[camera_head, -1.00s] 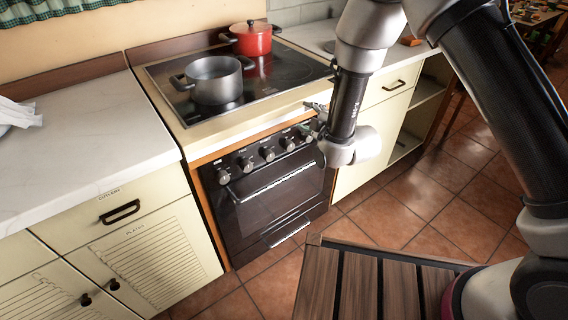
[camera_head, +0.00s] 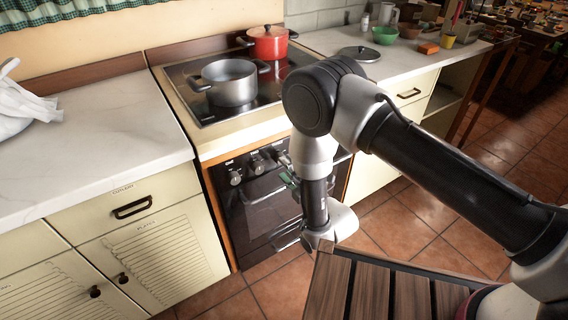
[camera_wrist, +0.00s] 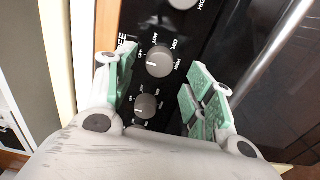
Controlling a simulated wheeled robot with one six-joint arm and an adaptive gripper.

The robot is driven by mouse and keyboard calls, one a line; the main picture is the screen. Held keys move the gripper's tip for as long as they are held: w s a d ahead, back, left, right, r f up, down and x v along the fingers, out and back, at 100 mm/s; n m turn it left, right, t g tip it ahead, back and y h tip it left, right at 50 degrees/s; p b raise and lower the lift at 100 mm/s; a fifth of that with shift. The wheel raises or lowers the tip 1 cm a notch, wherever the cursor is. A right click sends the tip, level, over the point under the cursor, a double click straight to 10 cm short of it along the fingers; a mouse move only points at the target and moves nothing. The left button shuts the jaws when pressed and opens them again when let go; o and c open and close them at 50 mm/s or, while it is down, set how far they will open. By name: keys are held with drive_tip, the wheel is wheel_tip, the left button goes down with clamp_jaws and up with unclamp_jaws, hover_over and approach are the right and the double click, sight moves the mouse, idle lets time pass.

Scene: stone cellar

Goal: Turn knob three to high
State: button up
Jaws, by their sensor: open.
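The black oven front carries a row of grey round knobs. In the head view a knob (camera_head: 235,177) shows at the left end and another knob (camera_head: 258,164) to its right; the arm hides others. In the wrist view one knob (camera_wrist: 159,62) lies between the fingertips, with OFF, LOW, MED and HIGH marked around it. Its white mark points left, toward the OFF side. A second knob (camera_wrist: 147,105) sits deeper between the fingers, and a third knob (camera_wrist: 183,3) is cut by the top edge. I cannot tell which is three. My gripper (camera_wrist: 162,64) is open and empty, its green-padded fingers on either side.
The oven handle (camera_wrist: 268,50) runs close to the right finger. A grey pot (camera_head: 229,84) and a red pot (camera_head: 268,43) stand on the hob (camera_head: 205,105). A wooden slatted surface (camera_head: 345,285) lies below the arm. Cream cabinets flank the oven.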

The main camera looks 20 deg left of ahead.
drive_tip(key=shift+x, duration=1.6)
drive_tip(key=c, duration=1)
drive_tip(key=shift+c, duration=0.2)
